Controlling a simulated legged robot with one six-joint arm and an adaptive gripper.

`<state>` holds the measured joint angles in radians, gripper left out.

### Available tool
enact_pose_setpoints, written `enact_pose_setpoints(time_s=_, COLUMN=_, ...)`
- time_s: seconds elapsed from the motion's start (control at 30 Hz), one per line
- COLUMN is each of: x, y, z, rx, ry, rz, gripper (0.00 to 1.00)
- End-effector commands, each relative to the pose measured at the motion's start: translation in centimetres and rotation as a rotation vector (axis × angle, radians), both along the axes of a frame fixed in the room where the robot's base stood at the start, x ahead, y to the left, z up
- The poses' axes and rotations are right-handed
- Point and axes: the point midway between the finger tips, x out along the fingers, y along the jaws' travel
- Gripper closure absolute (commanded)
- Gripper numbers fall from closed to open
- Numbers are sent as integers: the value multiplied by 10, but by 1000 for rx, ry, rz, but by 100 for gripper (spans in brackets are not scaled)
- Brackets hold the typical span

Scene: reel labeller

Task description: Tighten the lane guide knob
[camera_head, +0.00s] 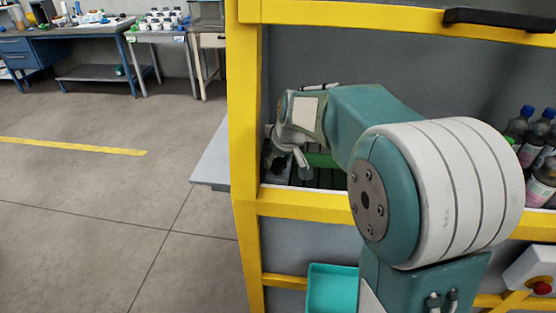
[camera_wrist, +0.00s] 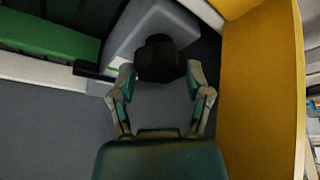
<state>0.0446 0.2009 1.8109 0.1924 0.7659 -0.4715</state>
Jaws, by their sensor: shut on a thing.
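The lane guide knob (camera_wrist: 160,59) is a black, rounded knob in the upper middle of the wrist view. It stands against a grey block (camera_wrist: 150,27). My gripper (camera_wrist: 160,80) has a finger on each side of the knob and is shut on it. In the head view my gripper (camera_head: 290,152) reaches inside the yellow-framed machine at its left end. The knob cannot be made out clearly there, as my gripper and the shade cover it.
The yellow frame (camera_wrist: 262,90) stands close to the right of my gripper. A green strip (camera_wrist: 50,37) and a white rail (camera_wrist: 42,70) lie to the left. Bottles (camera_head: 540,145) stand at the right inside the machine. A teal bin (camera_head: 332,288) sits below. Open floor lies left.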

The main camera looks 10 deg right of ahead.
Motion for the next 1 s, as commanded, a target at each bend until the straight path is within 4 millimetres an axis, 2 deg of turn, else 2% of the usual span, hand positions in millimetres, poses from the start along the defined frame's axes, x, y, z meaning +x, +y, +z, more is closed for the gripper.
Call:
enact_pose_setpoints(time_s=0.5, x=-1, y=3, z=-3, rx=-1, ry=8, rz=-443, gripper=84)
enact_pose_setpoints(time_s=0.73, x=-1, y=3, z=-3, rx=-1, ry=9, rz=-567, gripper=84)
enact_pose_setpoints(time_s=1.0, x=-1, y=3, z=-3, rx=0, ry=10, rz=-632, gripper=84)
